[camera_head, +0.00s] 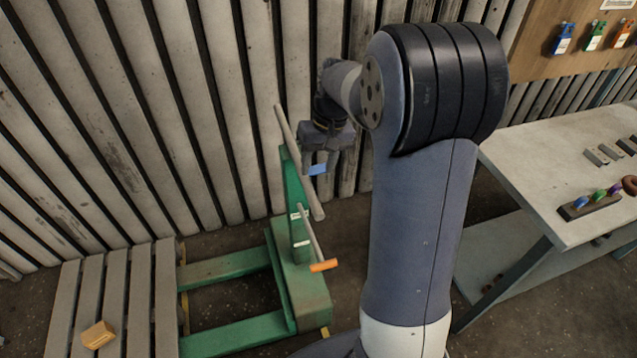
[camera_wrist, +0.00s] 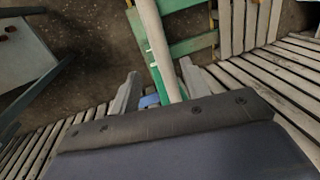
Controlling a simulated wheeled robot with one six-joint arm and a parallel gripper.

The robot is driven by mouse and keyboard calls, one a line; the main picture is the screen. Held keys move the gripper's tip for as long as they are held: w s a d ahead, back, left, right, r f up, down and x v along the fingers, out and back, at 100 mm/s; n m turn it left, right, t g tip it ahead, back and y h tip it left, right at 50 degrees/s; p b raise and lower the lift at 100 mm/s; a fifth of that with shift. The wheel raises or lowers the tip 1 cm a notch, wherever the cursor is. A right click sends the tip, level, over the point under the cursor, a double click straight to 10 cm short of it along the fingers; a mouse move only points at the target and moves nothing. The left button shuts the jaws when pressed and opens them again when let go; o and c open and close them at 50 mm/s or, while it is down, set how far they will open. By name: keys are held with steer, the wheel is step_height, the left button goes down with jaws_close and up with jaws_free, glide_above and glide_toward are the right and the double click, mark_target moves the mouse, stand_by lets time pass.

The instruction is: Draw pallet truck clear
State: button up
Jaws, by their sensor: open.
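The green pallet truck (camera_head: 305,285) stands on the floor. Its two forks reach left to the slatted wooden pallet (camera_head: 140,300). A pale bar handle (camera_head: 288,135) crosses the top of its upright, with a blue piece (camera_head: 317,170) near it. A lower rod ends in an orange grip (camera_head: 323,265). My gripper (camera_head: 322,160) is at the bar. In the wrist view, my gripper (camera_wrist: 160,88) is open, and the bar (camera_wrist: 155,40) runs between its fingers as seen from there. I cannot tell whether they touch it. The blue piece (camera_wrist: 149,100) shows by the left finger.
A yellow block (camera_head: 98,335) lies on the pallet. A slatted wall (camera_head: 200,120) stands close behind the truck. A workbench (camera_head: 550,170) with small parts is at the right, under a board with hanging tags (camera_head: 563,38). Dark floor shows between truck and bench.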

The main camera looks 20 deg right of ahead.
mark_target(312, 190)
steer(key=f, duration=0.2)
steer(key=a+f, duration=0.1)
steer(key=f, duration=0.4)
steer(key=shift+a+f+p, duration=0.3)
steer(key=shift+f+p, duration=0.1)
jaws_close()
stand_by(0.3)
